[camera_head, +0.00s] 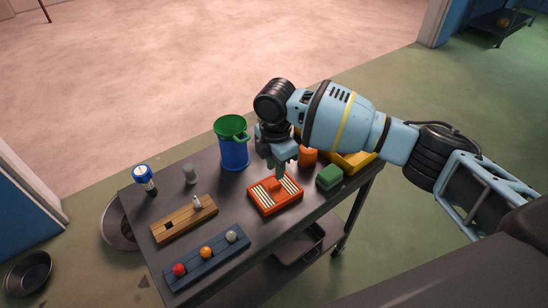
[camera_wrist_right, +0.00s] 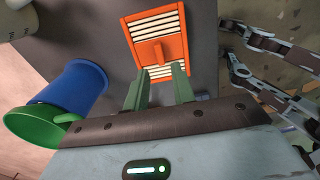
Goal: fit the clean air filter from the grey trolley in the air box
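The clean air filter (camera_head: 275,196), an orange-red frame with white pleats and a raised orange grip across its middle, lies flat on the dark grey trolley (camera_head: 213,178). It also shows in the right wrist view (camera_wrist_right: 175,24). My right gripper (camera_head: 278,170) is above the filter's far edge, pointing down. In the right wrist view its two green fingers (camera_wrist_right: 160,78) are apart with nothing between them. The filter's grip lies just beyond the fingertips. My left gripper is not in view. I cannot make out an air box in either view.
A blue jug with green top (camera_head: 234,155), a can (camera_head: 144,177), a wooden block (camera_head: 184,220) and a blue rack with balls (camera_head: 207,260) share the trolley. A green block (camera_head: 329,176), an orange item (camera_head: 308,156) and a yellow tray (camera_head: 355,162) lie right of the filter.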

